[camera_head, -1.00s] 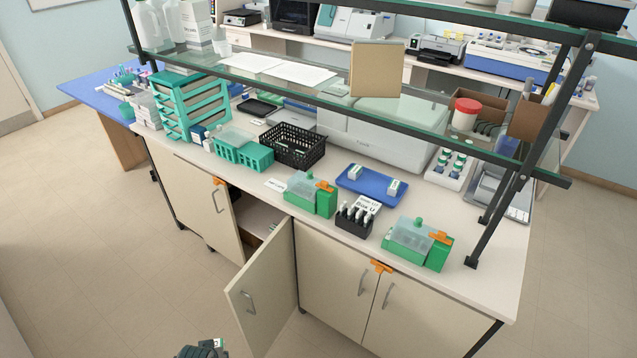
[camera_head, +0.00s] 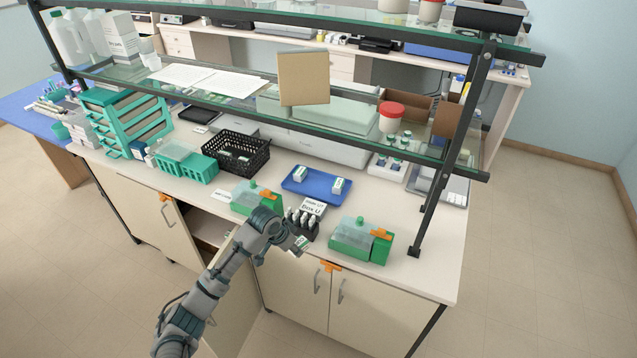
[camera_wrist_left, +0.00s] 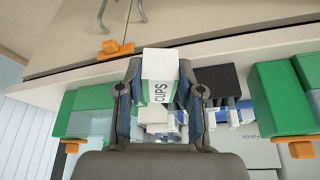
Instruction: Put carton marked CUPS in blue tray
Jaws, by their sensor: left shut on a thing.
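My left gripper (camera_wrist_left: 158,95) is shut on a small white carton marked CUPS (camera_wrist_left: 158,68), seen close in the left wrist view. In the head view my left gripper (camera_head: 298,243) is above the counter's front edge, just in front of the black rack of small bottles; the carton is mostly hidden there. The blue tray (camera_head: 313,193) lies on the counter beyond the rack. Two small white cartons with green marks (camera_head: 300,174) stand on it, one at the left and one at the right. My right gripper is not in view.
Green boxes with orange clips (camera_head: 360,240) stand either side of the black rack (camera_head: 301,224) and a Box U label. A black basket (camera_head: 236,151) is left of the tray. A glass shelf (camera_head: 230,95) hangs above the counter's rear. One cabinet door stands open below.

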